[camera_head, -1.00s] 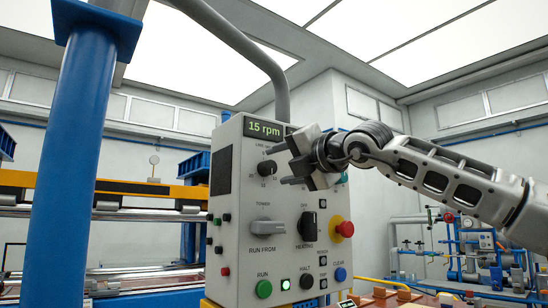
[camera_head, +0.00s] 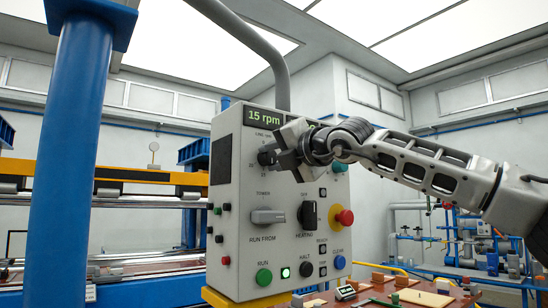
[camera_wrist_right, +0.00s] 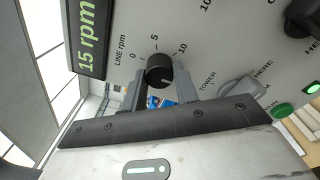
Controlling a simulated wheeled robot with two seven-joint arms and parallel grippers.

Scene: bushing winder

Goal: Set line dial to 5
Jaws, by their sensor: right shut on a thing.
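The line dial is a round black knob (camera_wrist_right: 160,70) on the grey control panel (camera_head: 235,230). In the right wrist view, marks including 0, 5 and 10 and the words LINE rpm stand around it. A small light mark shows on the knob, but I cannot tell which number it points to. The display (camera_head: 264,115) above reads 15 rpm. My right gripper (camera_head: 274,155) is at the dial, its two fingers either side of the knob, shut on it. The gripper partly hides the dial in the head view. My left gripper is not in view.
Below the dial are the tower lever (camera_head: 268,216), the black heating knob (camera_head: 308,215) and a red emergency button (camera_head: 345,217). Green run (camera_head: 264,277), black halt and blue clear buttons sit lower. A blue column (camera_head: 75,150) stands at left.

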